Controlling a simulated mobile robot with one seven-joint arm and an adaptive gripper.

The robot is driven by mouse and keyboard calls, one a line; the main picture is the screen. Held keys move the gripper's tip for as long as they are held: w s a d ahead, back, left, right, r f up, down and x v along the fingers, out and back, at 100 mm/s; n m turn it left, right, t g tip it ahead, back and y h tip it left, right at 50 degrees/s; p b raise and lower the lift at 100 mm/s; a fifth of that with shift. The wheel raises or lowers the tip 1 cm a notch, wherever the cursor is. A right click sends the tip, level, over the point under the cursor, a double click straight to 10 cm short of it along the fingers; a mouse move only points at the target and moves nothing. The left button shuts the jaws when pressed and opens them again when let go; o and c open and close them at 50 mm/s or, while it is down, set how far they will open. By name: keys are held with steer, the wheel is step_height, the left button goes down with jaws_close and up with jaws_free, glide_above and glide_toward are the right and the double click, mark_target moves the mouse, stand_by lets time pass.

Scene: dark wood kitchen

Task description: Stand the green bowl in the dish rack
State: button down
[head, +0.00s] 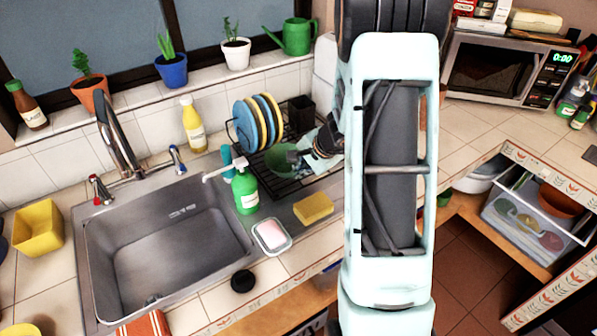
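The green bowl (281,158) is at the dish rack, just in front of the standing plates. It looks tilted, and part of it is hidden by my gripper. The dark wire dish rack (283,187) stands on the counter right of the sink. My gripper (298,157) reaches in from the right, with its fingertips at the bowl's right side. The fingers are small and dark here, so I cannot tell whether they grip the rim or only touch it. I also cannot tell whether the bowl rests on the wires.
Blue and yellow plates (257,123) stand in the rack's back left. A dark cup (301,114) is at its back right. A green soap bottle (244,191), yellow sponge (313,208) and soap dish (271,237) sit in front. The sink (165,240) is empty.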

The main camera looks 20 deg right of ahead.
steer(key=shift+f+b, duration=0.25)
steer(key=shift+b, duration=0.05)
steer(key=c, duration=2.2)
jaws_free()
steer(key=shift+r, duration=0.1)
steer(key=shift+o, duration=0.2)
steer(key=shift+s+d+r+p, duration=0.1)
steer(key=shift+s+r+p, duration=0.05)
steer(key=shift+r+p, duration=0.35)
steer(key=v, duration=1.1)
steer(key=shift+s+p, duration=0.15)
steer(key=shift+p, duration=0.3)
steer(key=shift+r, duration=0.1)
